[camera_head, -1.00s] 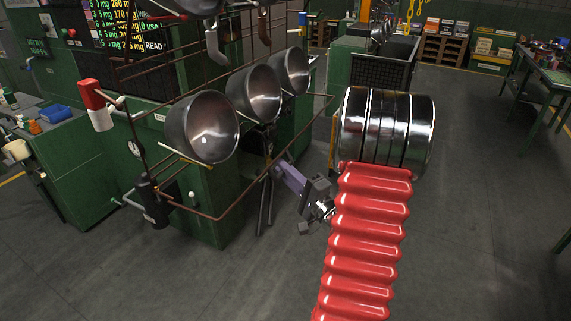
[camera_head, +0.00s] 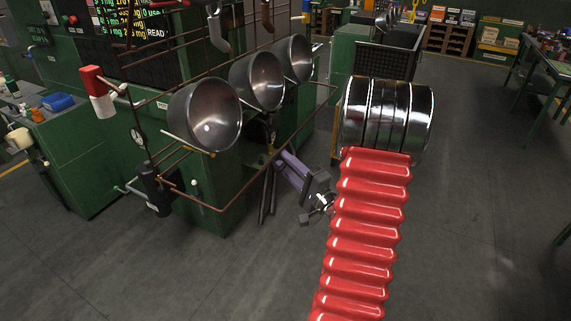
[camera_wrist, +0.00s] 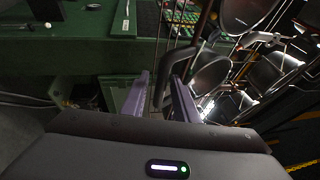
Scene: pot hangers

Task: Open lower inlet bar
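The lower brown bar (camera_head: 258,178) runs along the underside of the pot rack in the head view, angling out from the machine below the pots. I take it for the lower inlet bar; no label shows. My gripper (camera_head: 283,160) is below and right of the pots, its purple fingers pointing up and left near the bar. Whether they touch it cannot be told. In the wrist view my gripper (camera_wrist: 160,80) has two purple fingers spread apart. A thin vertical rod shows beyond the gap; nothing is clearly held.
Three metal pots (camera_head: 205,115) hang over the bar, and show at the right of the wrist view (camera_wrist: 210,75). The green machine (camera_head: 205,190) stands behind. A black cylinder (camera_head: 158,190) is at the rack's lower left. Open floor (camera_head: 480,200) lies to the right.

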